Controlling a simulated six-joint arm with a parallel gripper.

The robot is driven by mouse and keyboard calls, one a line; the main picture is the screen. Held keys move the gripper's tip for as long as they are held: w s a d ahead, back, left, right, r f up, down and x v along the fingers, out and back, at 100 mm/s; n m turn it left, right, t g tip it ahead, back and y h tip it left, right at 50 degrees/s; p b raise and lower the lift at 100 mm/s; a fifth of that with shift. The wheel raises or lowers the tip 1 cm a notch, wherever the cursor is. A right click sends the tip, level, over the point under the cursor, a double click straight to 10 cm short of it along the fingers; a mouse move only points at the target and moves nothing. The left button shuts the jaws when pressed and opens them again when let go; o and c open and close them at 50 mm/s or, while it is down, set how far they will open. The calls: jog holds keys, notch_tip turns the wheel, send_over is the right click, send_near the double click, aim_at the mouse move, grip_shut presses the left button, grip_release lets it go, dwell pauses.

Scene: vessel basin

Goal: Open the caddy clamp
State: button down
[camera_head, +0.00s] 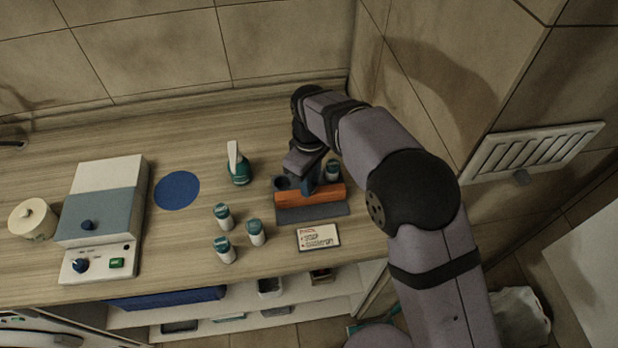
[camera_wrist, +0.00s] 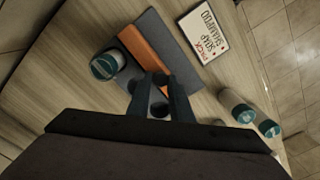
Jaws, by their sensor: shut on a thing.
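The caddy stands on the wooden counter in front of my arm, with a grey plate (camera_head: 312,214) and an orange bar (camera_head: 310,197) across it. In the wrist view its grey plate (camera_wrist: 178,52) and orange bar (camera_wrist: 142,46) lie just beyond my fingertips. My gripper (camera_head: 309,179) reaches down at the back of the caddy. In the wrist view my gripper (camera_wrist: 160,88) is shut on a small dark part of the caddy clamp, beside the orange bar. The fingers hide most of the held part, and I cannot tell how far the clamp is open.
A teal-capped bottle (camera_head: 332,169) stands close beside my gripper. Several similar bottles (camera_head: 256,232) stand left of the caddy, and a card (camera_head: 318,237) lies in front. A spray bottle (camera_head: 238,166), a blue disc (camera_head: 177,190) and a white-blue machine (camera_head: 100,215) are farther left.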

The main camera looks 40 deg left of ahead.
jog(key=shift+s+d+b, duration=0.45)
jog(key=shift+s+d, duration=0.7)
jog(key=shift+s, duration=0.05)
jog(key=c, duration=1.6)
grip_release()
jog(key=shift+r+b, duration=1.15)
jog(key=shift+r, duration=2.55)
